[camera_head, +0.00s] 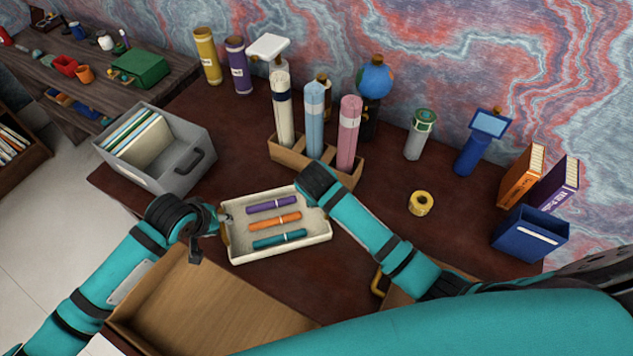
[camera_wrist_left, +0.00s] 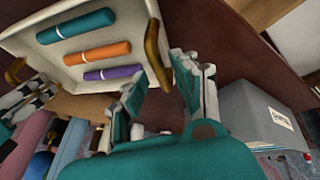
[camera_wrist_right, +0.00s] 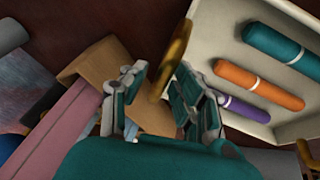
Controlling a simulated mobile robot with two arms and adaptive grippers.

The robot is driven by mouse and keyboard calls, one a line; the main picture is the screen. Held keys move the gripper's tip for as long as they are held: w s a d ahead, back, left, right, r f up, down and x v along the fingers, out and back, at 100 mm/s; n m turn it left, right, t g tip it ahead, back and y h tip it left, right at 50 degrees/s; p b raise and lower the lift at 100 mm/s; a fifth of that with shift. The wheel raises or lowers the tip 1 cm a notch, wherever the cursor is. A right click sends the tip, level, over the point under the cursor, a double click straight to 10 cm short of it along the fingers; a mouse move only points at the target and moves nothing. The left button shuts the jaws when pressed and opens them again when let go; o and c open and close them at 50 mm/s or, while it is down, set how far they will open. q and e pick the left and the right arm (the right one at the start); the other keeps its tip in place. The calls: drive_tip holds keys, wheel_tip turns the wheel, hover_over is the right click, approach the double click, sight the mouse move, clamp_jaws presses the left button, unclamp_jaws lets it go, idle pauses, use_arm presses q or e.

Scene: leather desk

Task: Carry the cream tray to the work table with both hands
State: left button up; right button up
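The cream tray (camera_head: 318,246) rests on the dark red desk (camera_head: 395,225). It holds a purple, an orange and a teal roll. It has a brass handle at each end. My left gripper (camera_head: 212,222) is at the tray's left end; in the left wrist view its fingers (camera_wrist_left: 160,78) are spread, with the left handle (camera_wrist_left: 157,55) just beyond the tips. My right gripper is hidden behind its wrist in the head view. In the right wrist view its fingers (camera_wrist_right: 160,72) are apart, with the right handle (camera_wrist_right: 178,52) between the tips; contact is unclear.
A grey file box (camera_head: 190,165) stands left of the tray. A wooden rack (camera_head: 290,155) with tall rolls stands just behind it. An open drawer (camera_head: 205,310) lies in front. Yellow tape (camera_head: 420,203) sits to the right. A second table (camera_head: 60,95) with small objects stands far left.

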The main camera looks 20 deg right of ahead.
drive_tip(key=shift+s+r, duration=0.1)
drive_tip(key=shift+r, duration=0.05)
use_arm(q)
drive_tip(key=v, duration=0.9)
drive_tip(key=shift+r, duration=0.15)
use_arm(e)
drive_tip(key=v, duration=1.1)
drive_tip(key=shift+s+r, duration=0.2)
drive_tip(key=shift+r, duration=0.1)
use_arm(q)
drive_tip(key=shift+s+a, duration=0.1)
drive_tip(key=shift+s, duration=0.1)
use_arm(e)
drive_tip(key=shift+a, duration=0.2)
